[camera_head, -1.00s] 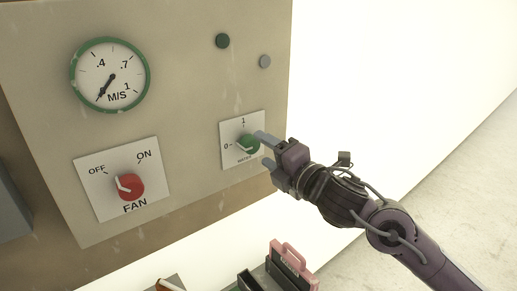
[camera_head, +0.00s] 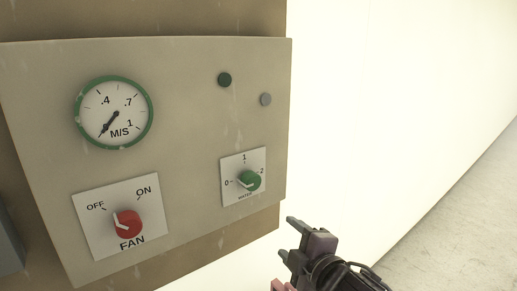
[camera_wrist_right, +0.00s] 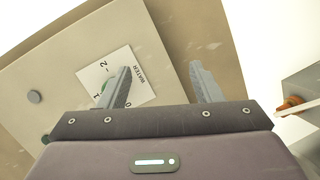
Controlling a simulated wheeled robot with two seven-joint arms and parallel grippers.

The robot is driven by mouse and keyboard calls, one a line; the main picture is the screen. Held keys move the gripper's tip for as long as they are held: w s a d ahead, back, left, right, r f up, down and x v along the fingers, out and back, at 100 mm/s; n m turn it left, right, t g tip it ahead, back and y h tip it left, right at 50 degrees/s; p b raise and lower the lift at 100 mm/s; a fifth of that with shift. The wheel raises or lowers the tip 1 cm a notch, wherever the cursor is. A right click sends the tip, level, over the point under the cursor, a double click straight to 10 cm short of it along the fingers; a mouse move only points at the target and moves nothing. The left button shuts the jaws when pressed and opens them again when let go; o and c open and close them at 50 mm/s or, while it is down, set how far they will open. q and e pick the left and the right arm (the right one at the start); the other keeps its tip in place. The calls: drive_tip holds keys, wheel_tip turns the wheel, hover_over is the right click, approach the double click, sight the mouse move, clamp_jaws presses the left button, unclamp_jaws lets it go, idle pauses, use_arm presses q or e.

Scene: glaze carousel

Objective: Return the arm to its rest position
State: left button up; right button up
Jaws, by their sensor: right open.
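My right gripper (camera_head: 288,238) is at the lower right of the head view, below and to the right of the green water knob (camera_head: 250,180). It is open and empty, apart from the panel. In the right wrist view its two fingers (camera_wrist_right: 160,88) stand wide apart with nothing between them. The left finger there overlaps the water plate (camera_wrist_right: 125,82) and hides most of the green knob. The water knob's pointer is toward the 0 side. My left gripper is not in view.
The control panel (camera_head: 180,140) carries a green-rimmed gauge (camera_head: 114,113), a red fan knob (camera_head: 127,223) and two small round buttons or lamps. The fan pointer is toward OFF. A grey block with an orange-brown item (camera_wrist_right: 291,102) is at right in the wrist view. Right of the panel looks clear.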

drive_tip(key=s+d+f+m+g+h, duration=0.3)
drive_tip(key=s+d+f+m+g, duration=0.3)
drive_tip(key=s+f+m, duration=0.4)
drive_tip(key=s+d+f+m+g+h, duration=0.3)
drive_tip(key=s+d+f+m+g, duration=0.3)
drive_tip(key=s+f, duration=0.7)
drive_tip(key=s+f+p+x, duration=0.1)
drive_tip(key=s+x, duration=0.2)
drive_tip(key=x, duration=1)
drive_tip(key=s+p+x, duration=0.1)
drive_tip(key=s+x, duration=0.1)
drive_tip(key=x, duration=1)
drive_tip(key=s+d+f, duration=0.1)
drive_tip(key=s+f, duration=0.9)
drive_tip(key=s+d+f+g, duration=0.1)
drive_tip(key=s+d+f, duration=0.1)
drive_tip(key=s+f, duration=0.7)
drive_tip(key=shift+s+d+f+p, duration=0.25)
drive_tip(key=shift+s+f+p, duration=0.15)
drive_tip(key=shift+s, duration=0.5)
